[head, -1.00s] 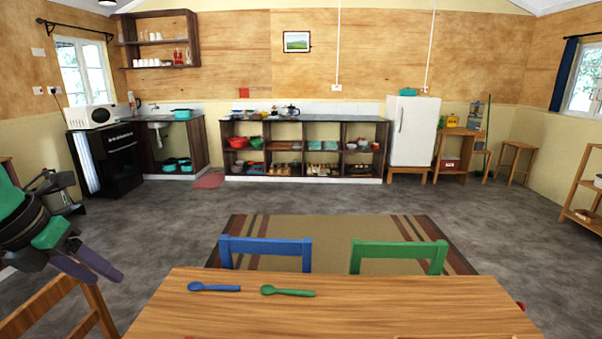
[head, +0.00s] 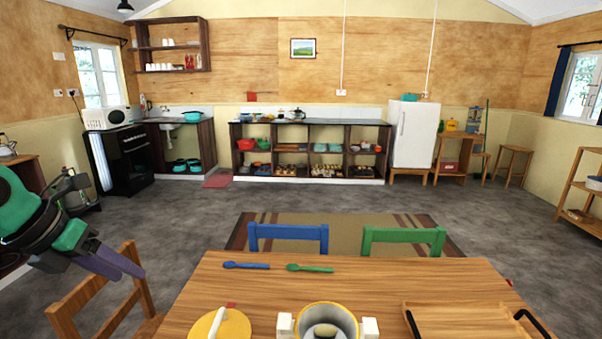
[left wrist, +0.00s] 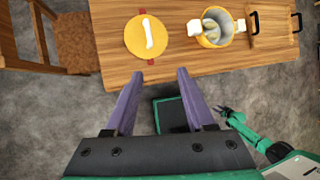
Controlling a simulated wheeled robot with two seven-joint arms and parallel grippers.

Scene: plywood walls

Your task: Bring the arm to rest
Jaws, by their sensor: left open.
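My left gripper (head: 122,262) is at the left of the head view, left of the wooden table (head: 370,285) and above a wooden chair. In the left wrist view its two purple fingers (left wrist: 155,85) are spread apart with nothing between them. The table's near edge lies just beyond the fingertips there. My right gripper (left wrist: 225,112) shows small in the left wrist view, below the table edge; whether its jaws are open is too small to tell. It is not in the head view.
On the table are a yellow lid (head: 218,326), a yellow pot (head: 328,314) with white handles, a wooden tray (head: 465,322), a blue spoon (head: 246,265) and a green spoon (head: 309,268). A wooden chair (head: 100,295) stands left of the table. Blue and green chairs stand behind it.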

